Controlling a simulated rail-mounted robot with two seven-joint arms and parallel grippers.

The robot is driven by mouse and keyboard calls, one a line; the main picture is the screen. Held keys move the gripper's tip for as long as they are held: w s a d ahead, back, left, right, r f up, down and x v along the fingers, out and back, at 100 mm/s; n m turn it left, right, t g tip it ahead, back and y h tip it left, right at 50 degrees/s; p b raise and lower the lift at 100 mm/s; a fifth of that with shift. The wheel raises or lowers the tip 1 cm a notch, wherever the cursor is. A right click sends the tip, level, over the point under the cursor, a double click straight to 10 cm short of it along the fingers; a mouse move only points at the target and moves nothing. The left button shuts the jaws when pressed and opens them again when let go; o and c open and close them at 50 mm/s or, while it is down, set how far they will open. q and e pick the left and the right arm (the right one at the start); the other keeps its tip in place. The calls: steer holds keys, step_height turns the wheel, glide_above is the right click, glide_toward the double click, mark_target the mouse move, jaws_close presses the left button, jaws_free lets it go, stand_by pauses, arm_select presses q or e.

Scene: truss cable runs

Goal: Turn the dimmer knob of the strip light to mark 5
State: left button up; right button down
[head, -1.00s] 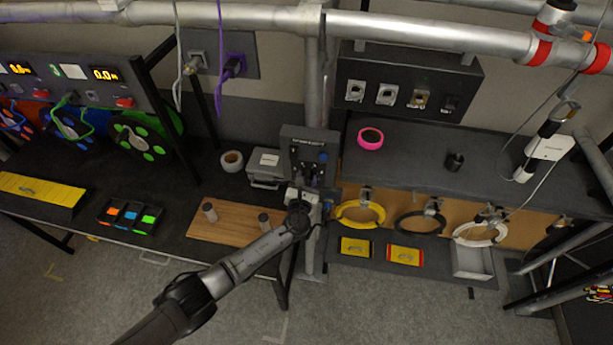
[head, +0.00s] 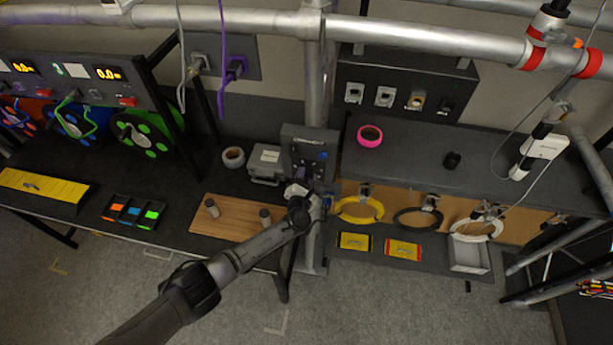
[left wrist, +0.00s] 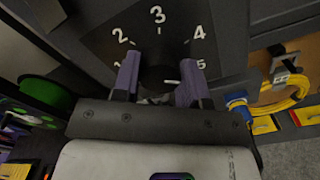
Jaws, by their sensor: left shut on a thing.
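The dimmer (head: 309,143) is a dark box on the upright truss post in the middle of the head view. In the left wrist view its dial face (left wrist: 178,16) carries white numbers 1 to 5 in an arc. The black dimmer knob (left wrist: 158,72) sits between the two purple fingers of my left gripper (left wrist: 159,82), which is shut on it. A short white line on the knob is at its right, on the side of mark 5; exact alignment is unclear, as the right finger covers part of that side. My right gripper is not in view.
A dark bench with a wooden board (head: 236,216) and a grey case (head: 265,163) lies left of the post. Yellow, black and white cable coils (head: 359,210) hang to the right. A pink tape roll (head: 370,136) lies on the right shelf.

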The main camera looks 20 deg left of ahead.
arm_select(q)
steer(key=o, duration=0.9)
steer(key=s, duration=0.4)
steer(key=s+d, duration=0.1)
steer(key=s, duration=0.4)
steer(key=s+d, duration=0.1)
steer(key=s, duration=0.3)
steer(key=shift+s+d, duration=0.1)
steer(key=shift+s, duration=0.25)
